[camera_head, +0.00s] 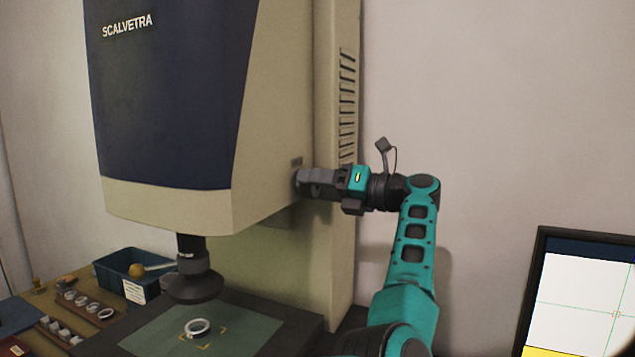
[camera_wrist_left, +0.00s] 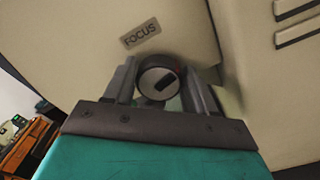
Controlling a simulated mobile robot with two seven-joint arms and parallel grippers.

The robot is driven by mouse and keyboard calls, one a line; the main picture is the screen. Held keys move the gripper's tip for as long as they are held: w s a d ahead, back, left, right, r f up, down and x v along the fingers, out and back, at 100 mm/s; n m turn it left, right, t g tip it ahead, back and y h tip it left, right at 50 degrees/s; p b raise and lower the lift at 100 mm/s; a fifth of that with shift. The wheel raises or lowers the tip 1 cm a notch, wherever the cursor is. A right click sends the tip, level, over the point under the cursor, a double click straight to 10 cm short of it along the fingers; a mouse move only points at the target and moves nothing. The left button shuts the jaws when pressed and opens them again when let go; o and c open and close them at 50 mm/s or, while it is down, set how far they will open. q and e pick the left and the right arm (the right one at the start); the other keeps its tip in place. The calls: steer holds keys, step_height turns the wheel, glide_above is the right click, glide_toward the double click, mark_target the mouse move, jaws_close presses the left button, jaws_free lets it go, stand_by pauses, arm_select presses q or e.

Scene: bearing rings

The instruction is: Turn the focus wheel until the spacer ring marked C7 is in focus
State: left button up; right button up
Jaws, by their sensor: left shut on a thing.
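The focus wheel (camera_wrist_left: 158,80) is a dark round knob with a pale face and a black bar on it, below the FOCUS label (camera_wrist_left: 141,33) on the machine's side. My left gripper (camera_head: 303,182) is at the side of the machine, shut on the wheel. In the left wrist view its fingers (camera_wrist_left: 160,90) stand on both sides of the wheel. A pale metal ring (camera_head: 198,327) lies on the green stage (camera_head: 150,338) below the lens (camera_head: 196,282). I cannot read any mark on it. My right gripper is out of view.
The screen (camera_head: 575,300) at the lower right is cut off; its visible part shows a pale field with thin cross lines and a small orange mark. A blue bin (camera_head: 112,268) and a wooden rack with several rings (camera_head: 85,305) are at the lower left.

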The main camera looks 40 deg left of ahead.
arm_select(q)
steer(key=shift+w+m, duration=0.1)
steer(key=shift+m, duration=1.8)
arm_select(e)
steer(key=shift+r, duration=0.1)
arm_select(q)
steer(key=o, duration=1)
steer(key=shift+d, duration=0.15)
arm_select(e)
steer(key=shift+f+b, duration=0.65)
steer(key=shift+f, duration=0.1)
arm_select(q)
steer(key=shift+v, duration=6.35)
